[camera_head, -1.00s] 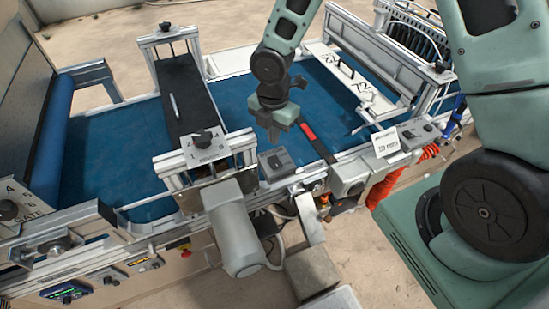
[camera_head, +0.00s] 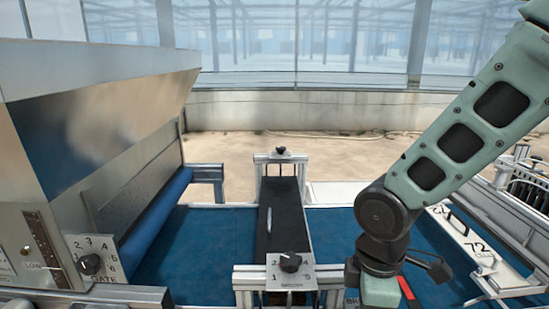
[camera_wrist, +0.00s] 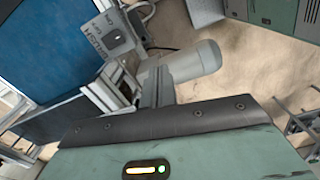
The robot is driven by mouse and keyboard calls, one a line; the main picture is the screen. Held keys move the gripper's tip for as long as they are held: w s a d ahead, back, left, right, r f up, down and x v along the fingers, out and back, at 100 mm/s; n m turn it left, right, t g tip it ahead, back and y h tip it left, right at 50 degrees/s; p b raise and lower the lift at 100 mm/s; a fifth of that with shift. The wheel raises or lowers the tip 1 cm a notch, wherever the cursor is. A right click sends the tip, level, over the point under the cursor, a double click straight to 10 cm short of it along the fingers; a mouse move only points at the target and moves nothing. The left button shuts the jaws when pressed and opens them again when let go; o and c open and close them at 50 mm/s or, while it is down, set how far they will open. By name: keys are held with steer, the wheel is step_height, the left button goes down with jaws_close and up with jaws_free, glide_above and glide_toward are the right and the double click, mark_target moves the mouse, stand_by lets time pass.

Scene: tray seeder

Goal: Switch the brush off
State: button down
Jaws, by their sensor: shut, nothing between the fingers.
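The brush switch box (camera_wrist: 113,38) shows in the upper left of the wrist view, a grey plate lettered BRUSH and ON with a small dark switch (camera_wrist: 117,42). I cannot tell which way the switch is set. My gripper (camera_wrist: 157,84) points into the scene below and right of the box, apart from it in the picture, with its dark fingers together and empty. In the head view my gripper's green body (camera_head: 380,291) shows at the bottom edge; its fingertips are cut off.
A grey cylindrical motor (camera_wrist: 192,62) lies right of the switch box. The blue belt (camera_head: 195,245) runs under a dark crosspiece (camera_head: 283,215) with a dial plate (camera_head: 290,270) at its near end. A metal hopper (camera_head: 90,120) stands at left.

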steer(key=s+a+m+b, duration=0.1)
steer(key=s+m+b, duration=0.3)
steer(key=s+m, duration=0.4)
steer(key=s, duration=0.4)
steer(key=shift+s+a+y+b, duration=0.15)
steer(key=shift+a+y+b, duration=0.1)
steer(key=shift+y+b, duration=0.15)
